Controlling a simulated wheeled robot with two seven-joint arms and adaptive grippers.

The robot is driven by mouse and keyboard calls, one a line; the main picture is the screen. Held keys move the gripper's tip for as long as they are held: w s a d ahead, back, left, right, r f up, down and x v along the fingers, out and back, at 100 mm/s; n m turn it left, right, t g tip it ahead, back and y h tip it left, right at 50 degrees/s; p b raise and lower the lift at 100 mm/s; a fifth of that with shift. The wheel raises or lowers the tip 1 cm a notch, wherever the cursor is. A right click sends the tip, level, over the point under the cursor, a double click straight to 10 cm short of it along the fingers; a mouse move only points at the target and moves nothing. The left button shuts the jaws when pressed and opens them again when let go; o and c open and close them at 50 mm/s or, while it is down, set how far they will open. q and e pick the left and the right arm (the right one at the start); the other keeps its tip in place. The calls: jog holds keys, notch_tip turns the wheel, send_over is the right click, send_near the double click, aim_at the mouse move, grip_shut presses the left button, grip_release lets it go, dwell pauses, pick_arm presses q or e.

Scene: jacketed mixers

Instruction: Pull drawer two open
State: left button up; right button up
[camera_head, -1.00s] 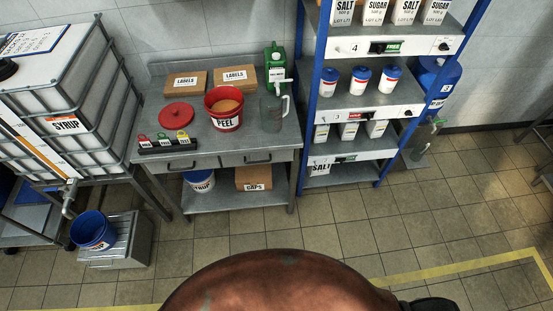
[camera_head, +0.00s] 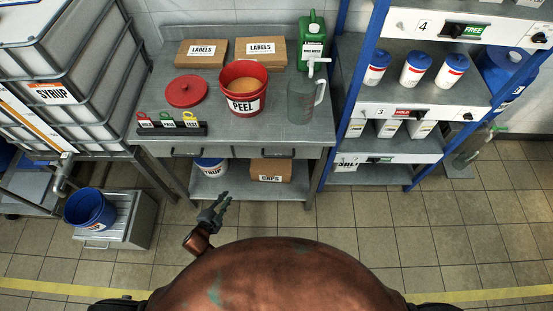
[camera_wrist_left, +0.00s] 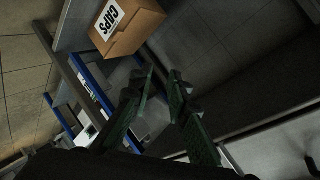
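The steel bench has two closed drawers under its top, a left drawer (camera_head: 187,152) and a right drawer (camera_head: 278,153), each with a dark bar handle. I see no numbers on them, so I cannot tell which is drawer two. My left gripper (camera_head: 223,197) is in front of the bench and below the drawers, apart from both handles. In the left wrist view its dark green fingers (camera_wrist_left: 161,72) stand apart with nothing between them. My right gripper is not in view.
On the bench stand a red PEEL bucket (camera_head: 243,88), a red lid (camera_head: 186,91), a clear jug (camera_head: 301,100) and a tag rack (camera_head: 172,130). A CAPS box (camera_head: 270,171) sits on the lower shelf. A blue bucket (camera_head: 90,208) stands left on a step. Floor in front is clear.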

pick_arm(q)
jog(key=w+d+r+m+t+h+b, duration=0.2)
jog(key=w+d+r+m+h+b, duration=0.25)
jog(key=d+r+m, duration=0.45)
jog(key=m+h+b, duration=0.3)
jog(key=m+h, duration=0.2)
send_near(277, 157)
jog(key=w+d, duration=0.1)
jog(key=w, duration=0.1)
jog(key=shift+g, duration=0.4)
jog(key=b+x, duration=0.1)
jog(key=x, duration=0.7)
jog(key=shift+d+r, duration=0.1)
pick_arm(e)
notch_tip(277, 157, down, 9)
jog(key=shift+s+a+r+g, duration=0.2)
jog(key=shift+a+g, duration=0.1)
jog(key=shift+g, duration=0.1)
pick_arm(q)
grip_shut()
